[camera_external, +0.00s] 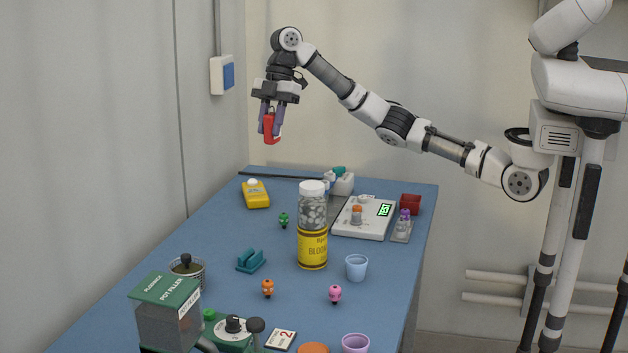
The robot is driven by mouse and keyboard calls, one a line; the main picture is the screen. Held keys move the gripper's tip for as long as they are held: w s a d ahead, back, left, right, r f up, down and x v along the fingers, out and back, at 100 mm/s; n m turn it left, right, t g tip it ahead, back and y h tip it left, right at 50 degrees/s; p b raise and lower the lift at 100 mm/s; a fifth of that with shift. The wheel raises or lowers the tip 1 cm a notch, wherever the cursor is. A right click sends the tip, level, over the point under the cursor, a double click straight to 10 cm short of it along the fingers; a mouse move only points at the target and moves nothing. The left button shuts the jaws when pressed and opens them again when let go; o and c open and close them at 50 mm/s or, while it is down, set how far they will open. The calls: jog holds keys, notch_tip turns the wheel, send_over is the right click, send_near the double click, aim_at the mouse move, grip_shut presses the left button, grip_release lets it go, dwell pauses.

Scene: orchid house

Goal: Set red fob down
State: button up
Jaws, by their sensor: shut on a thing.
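The red fob (271,127) is a small red block held between the purple-grey fingers of my gripper (268,122). My gripper is shut on it and points down. It hangs high above the far left part of the blue table (213,246), with clear air beneath the fob. The fob's far side and the part between the fingers are hidden.
Below stand a yellow device (256,195), a small green figure (284,220) and a tall pellet jar (312,240). A white scale (364,219) and a red box (410,204) are at the back right. The left-centre table has free room. A wall bounds the left.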

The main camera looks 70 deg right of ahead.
jog(key=s+d+f+m+t+h+b, duration=0.1)
jog(key=s+d+f+m+b, duration=0.35)
jog(key=d, duration=0.85)
jog(key=s+d+f+m+t+h+b, duration=0.15)
jog(key=s+d+m+b, duration=0.4)
jog(key=d, duration=0.85)
jog(key=s+d+f+m+t+h+b, duration=0.15)
jog(key=s+d+m, duration=0.45)
jog(key=d, duration=0.7)
jog(key=shift+s+d+f+b, duration=0.1)
jog(key=shift+s+f+b, duration=0.3)
jog(key=shift+f, duration=2.95)
jog(key=shift+s+d+f+b, duration=0.1)
jog(key=shift+f+b, duration=0.55)
jog(key=shift+f, duration=2.75)
jog(key=shift+s+d+f+b, duration=0.15)
jog(key=shift+f+b, duration=0.35)
jog(key=shift+f, duration=2.85)
jog(key=shift+a+f, duration=0.1)
jog(key=o, duration=1)
jog(key=shift+f, duration=0.1)
